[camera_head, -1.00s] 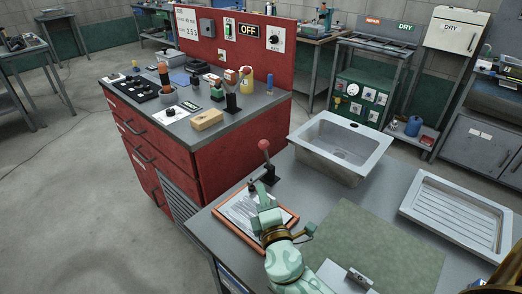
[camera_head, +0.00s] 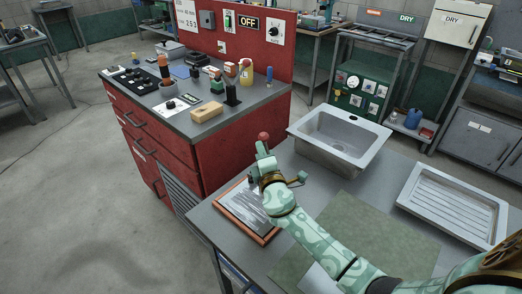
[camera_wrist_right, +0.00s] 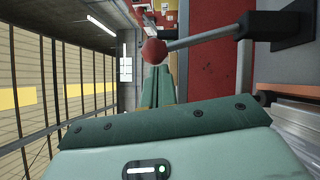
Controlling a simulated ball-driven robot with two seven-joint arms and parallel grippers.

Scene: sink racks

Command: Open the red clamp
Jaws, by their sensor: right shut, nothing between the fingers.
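In the right wrist view, the red ball (camera_wrist_right: 154,51) sits on a metal rod running to a black base (camera_wrist_right: 292,30). The lever looks raised. My right gripper (camera_head: 260,147) is shut and empty, its fingertips close to the ball. In the wrist view the shut fingers (camera_wrist_right: 158,75) end right beside the ball; I cannot tell whether they touch. My arm hides the clamp's base in the head view. My left gripper is not in view.
A steel sink (camera_head: 338,139) stands behind and right of the clamp. A drying tray (camera_head: 453,203) lies at the right. The red cabinet (camera_head: 240,140) stands behind.

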